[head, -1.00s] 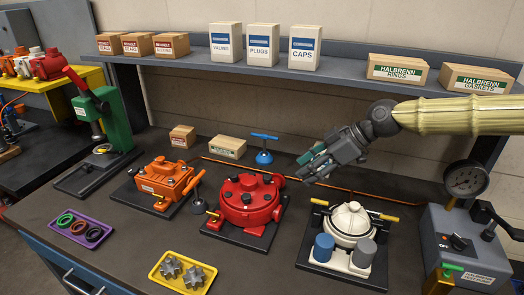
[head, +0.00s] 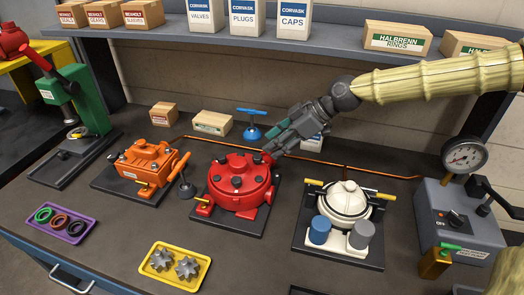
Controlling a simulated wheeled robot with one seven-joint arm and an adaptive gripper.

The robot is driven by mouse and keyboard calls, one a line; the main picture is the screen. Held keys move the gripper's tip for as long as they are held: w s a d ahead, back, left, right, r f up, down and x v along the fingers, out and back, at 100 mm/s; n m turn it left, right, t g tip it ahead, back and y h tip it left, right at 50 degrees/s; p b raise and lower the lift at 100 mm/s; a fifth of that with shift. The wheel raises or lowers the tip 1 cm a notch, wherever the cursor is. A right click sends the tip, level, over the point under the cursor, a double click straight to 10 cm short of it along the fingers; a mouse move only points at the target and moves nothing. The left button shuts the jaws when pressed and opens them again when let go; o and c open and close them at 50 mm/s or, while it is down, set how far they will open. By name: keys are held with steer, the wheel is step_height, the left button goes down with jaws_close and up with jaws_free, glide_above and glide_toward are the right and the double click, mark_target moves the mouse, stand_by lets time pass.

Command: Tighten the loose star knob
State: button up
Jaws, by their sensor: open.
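A red round motor housing (head: 238,196) stands on a dark base plate in the middle of the bench. Several small dark knobs sit on its lid, one of them at the front (head: 236,182). They are too small to tell their shape or which one is loose. My gripper (head: 273,149) comes in from the upper right, with its fingers pointing down and left at the back right edge of the red housing. It is open and holds nothing visible. Whether a finger touches the lid cannot be told, and the gripper may hide part of the lid's far side.
An orange unit (head: 148,168) stands left of the red one, a white unit with blue and grey cylinders (head: 345,205) right. A blue-handled valve (head: 252,132) is behind. A yellow gear tray (head: 152,268) and purple ring tray (head: 40,232) lie in front. A boxed shelf (head: 340,40) overhangs the back.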

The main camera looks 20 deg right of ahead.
mark_target(259, 156)
steer(key=shift+s+a+f, duration=0.2)
steer(key=shift+s+a, duration=0.55)
steer(key=shift+s, duration=0.05)
steer(key=shift+w+a+f+p, duration=0.2)
steer(key=shift+w+a+f, duration=0.15)
steer(key=shift+w+f, duration=0.2)
steer(key=shift+w+a+f+p, duration=0.2)
steer(key=shift+w+a+f, duration=0.2)
steer(key=shift+f, duration=0.25)
steer(key=shift+s+a, duration=0.25)
steer(key=shift+w+f, duration=0.25)
steer(key=shift+s+r, duration=0.1)
steer(key=c, duration=0.4)
jaws_close()
